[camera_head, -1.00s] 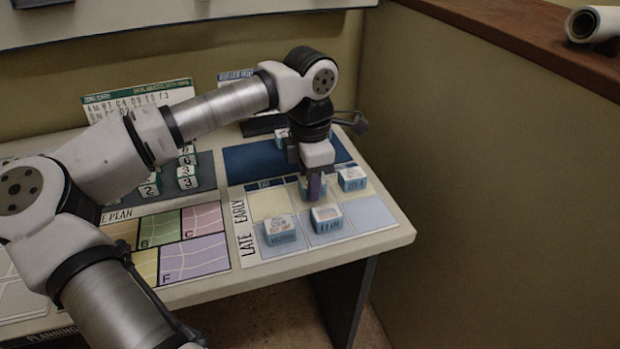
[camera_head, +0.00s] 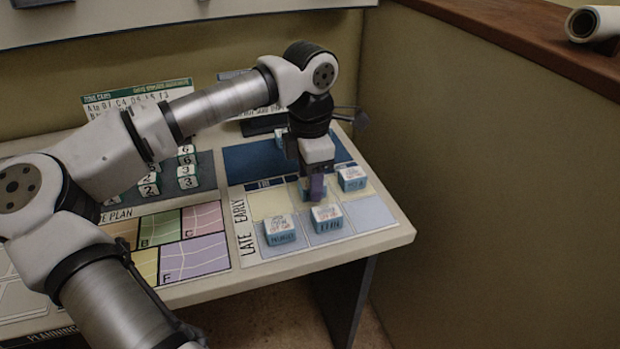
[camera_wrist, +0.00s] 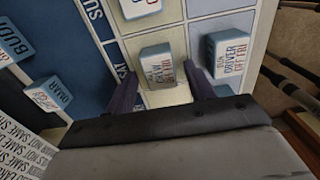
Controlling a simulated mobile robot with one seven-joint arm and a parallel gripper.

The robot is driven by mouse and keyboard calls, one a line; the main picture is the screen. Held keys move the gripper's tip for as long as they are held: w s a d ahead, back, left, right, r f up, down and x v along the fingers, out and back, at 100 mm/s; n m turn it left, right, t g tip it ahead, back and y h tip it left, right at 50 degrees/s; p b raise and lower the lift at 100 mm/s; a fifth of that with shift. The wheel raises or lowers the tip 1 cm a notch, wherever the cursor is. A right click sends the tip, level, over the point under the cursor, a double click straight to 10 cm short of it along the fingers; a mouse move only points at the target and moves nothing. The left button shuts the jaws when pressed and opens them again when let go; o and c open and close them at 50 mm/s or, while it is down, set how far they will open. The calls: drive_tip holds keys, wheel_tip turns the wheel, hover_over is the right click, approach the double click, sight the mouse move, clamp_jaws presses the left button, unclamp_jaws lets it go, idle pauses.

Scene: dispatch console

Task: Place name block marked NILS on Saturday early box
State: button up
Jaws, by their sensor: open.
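A white-topped blue name block (camera_wrist: 160,66) stands on the pale yellow Saturday early box (camera_wrist: 168,96), between my fingers in the wrist view. Its top reads something like "CREW OFF FRI"; the name line is too small to read surely. My gripper (camera_head: 316,190) is open and low over this box, a finger on each side of the block with gaps showing. In the head view the gripper partly hides the block (camera_head: 306,190).
A block (camera_head: 352,179) stands in the Sunday early box. Late-row blocks stand on Friday (camera_head: 280,231) and Saturday (camera_head: 327,219); the Sunday late box (camera_head: 369,213) is bare. Blocks marked OMAR (camera_wrist: 50,97) and BUDI (camera_wrist: 14,45) lie on the dark blue area.

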wheel_tip(320, 180, up, 11)
idle(0.3)
